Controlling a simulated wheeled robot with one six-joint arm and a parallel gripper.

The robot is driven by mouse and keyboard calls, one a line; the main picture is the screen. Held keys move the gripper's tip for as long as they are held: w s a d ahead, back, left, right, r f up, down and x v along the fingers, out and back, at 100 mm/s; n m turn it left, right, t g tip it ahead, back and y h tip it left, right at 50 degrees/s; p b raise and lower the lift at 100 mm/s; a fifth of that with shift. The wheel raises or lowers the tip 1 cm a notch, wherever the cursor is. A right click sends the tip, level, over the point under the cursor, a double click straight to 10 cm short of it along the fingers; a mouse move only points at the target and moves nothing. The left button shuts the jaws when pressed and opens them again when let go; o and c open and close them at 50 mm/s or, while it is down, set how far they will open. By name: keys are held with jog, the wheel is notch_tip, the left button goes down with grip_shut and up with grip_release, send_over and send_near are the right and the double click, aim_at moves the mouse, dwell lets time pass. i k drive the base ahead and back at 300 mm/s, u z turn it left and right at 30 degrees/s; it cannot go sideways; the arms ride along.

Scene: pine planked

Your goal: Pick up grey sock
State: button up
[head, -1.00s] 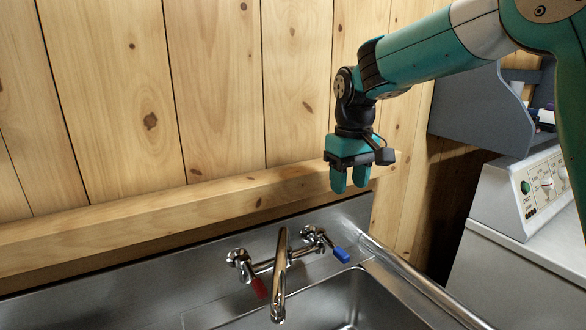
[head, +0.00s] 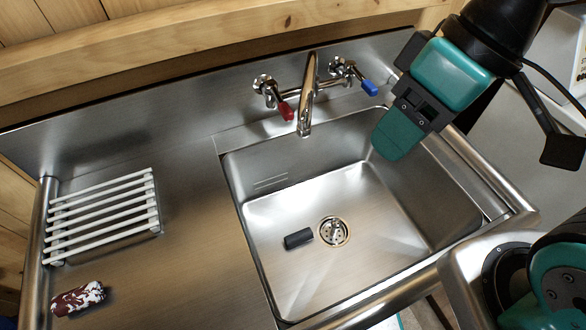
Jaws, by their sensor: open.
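A small dark grey roll (head: 298,238), which looks like the grey sock, lies on the floor of the steel sink basin (head: 270,275), just left of the drain. My gripper (head: 396,138) hangs over the right back part of the basin, pointing down and left. It is open and holds nothing; one finger largely hides the other. It is apart from the dark roll, up and to the right of it in the head view.
A chrome faucet (head: 308,95) with a red handle (head: 285,110) and a blue handle (head: 369,87) stands behind the basin. A white slatted rack (head: 103,212) and a brown-and-white patterned roll (head: 78,299) are on the left drainboard. Between them and the basin the steel is clear.

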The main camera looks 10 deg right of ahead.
aim_at(303, 236)
jog(key=z, duration=0.75)
jog(key=k, duration=1.55)
jog(key=u, duration=0.65)
jog(key=i, duration=1)
jog(key=u, duration=0.05)
